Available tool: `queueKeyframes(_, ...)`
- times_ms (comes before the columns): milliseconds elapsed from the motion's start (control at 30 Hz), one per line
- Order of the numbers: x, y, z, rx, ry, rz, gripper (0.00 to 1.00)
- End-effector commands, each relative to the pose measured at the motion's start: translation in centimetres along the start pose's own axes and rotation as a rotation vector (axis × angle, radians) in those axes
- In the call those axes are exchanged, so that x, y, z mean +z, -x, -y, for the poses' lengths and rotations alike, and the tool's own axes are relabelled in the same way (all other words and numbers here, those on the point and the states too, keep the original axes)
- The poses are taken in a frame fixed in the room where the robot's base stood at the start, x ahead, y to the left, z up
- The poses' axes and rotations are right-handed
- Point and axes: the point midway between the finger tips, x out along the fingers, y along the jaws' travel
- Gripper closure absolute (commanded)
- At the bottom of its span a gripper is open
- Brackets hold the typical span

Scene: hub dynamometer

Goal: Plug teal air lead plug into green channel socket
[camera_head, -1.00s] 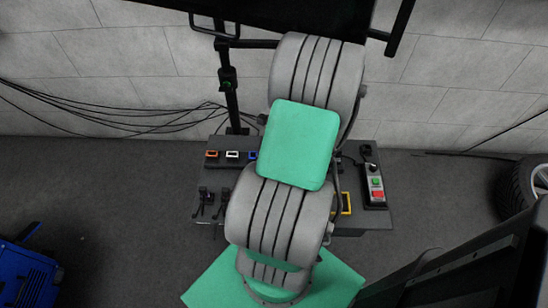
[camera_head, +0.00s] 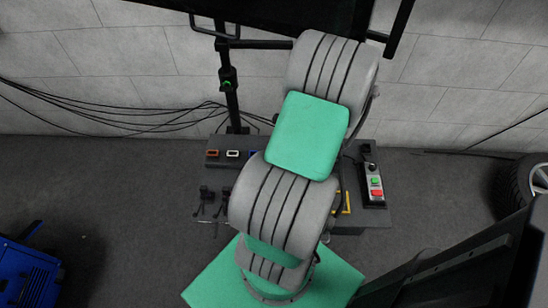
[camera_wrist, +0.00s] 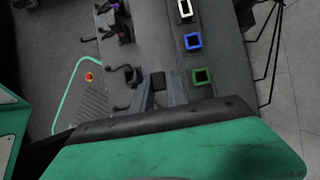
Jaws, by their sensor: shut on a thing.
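The green channel socket (camera_wrist: 202,76) is a green square frame at the right of the wrist view, set in a dark grey panel. My gripper (camera_wrist: 160,88) shows beyond my wrist's edge, to the left of the green socket and apart from it. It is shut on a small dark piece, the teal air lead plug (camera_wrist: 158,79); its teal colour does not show. In the head view my own arm hides the gripper, the held plug and the green socket.
Blue (camera_wrist: 193,41) and white (camera_wrist: 185,9) sockets line up with the green one. Other dark plugs (camera_wrist: 132,76) stand to the left. A blue machine (camera_head: 27,272) is on the floor.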

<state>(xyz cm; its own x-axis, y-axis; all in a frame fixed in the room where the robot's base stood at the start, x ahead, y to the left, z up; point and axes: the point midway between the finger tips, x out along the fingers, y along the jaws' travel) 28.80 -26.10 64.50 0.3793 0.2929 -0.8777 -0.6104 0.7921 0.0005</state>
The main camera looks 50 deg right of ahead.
Motion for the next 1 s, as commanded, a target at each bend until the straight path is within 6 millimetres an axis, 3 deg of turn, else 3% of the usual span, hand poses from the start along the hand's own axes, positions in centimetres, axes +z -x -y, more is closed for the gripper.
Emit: queueKeyframes(1000, 0.1, 0.0, 7.2, -0.001, 0.003, 0.000, 1.00)
